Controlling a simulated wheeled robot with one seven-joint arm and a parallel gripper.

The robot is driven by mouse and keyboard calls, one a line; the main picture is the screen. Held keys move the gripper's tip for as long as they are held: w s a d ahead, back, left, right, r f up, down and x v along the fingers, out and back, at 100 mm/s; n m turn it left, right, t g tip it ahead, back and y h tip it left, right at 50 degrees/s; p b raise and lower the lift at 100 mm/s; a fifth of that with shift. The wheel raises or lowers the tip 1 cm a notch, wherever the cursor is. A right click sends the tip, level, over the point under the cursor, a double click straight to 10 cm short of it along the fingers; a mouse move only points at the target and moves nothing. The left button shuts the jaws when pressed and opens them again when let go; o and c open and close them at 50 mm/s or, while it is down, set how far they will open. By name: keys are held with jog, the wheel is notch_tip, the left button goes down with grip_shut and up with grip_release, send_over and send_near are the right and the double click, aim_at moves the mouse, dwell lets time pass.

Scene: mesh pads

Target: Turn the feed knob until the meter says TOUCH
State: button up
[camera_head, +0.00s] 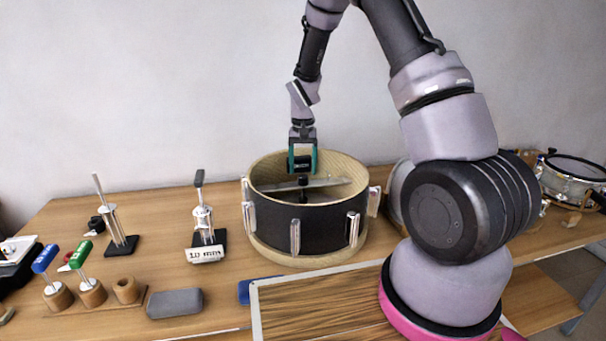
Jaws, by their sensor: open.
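My gripper (303,171) points straight down over the open drum (312,231), with its teal fingers apart. A small black knob (303,184) stands on a grey bar (335,183) across the drum's inside, just below the fingertips. It looks like the feed knob. I cannot tell whether the fingers reach around it or stay above it. A small metal stand (203,219) left of the drum carries a white label (205,254) with a reading in mm, blurred. I see no readable TOUCH, and I cannot tell which thing is the meter.
Another lever stand (117,226) is further left. Blue-handled (46,258) and green-handled (81,254) tools stand in a wooden holder (126,291). A grey block (175,303) lies in front. A framed wooden board (320,304) fills the front middle. Another drum (570,182) is far right.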

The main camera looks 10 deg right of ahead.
aim_at(303, 176)
notch_tip(303, 176, up, 8)
dwell(0.5)
jog(key=s+d+r+t+y, duration=0.1)
jog(key=s+d+r+t, duration=0.1)
jog(key=s+r, duration=0.5)
jog(key=s+d+r+t, duration=0.1)
jog(key=s+d+r, duration=0.15)
jog(key=r, duration=0.75)
jog(key=s+r+t, duration=0.2)
jog(key=s+r, duration=0.2)
jog(key=s, duration=0.5)
jog(key=s+d+r+m+t+y, duration=0.1)
jog(key=s+r, duration=0.3)
jog(key=s, duration=0.5)
jog(key=shift+s+d+t, duration=0.15)
jog(key=shift+s+t, duration=0.25)
jog(key=shift+t, duration=0.2)
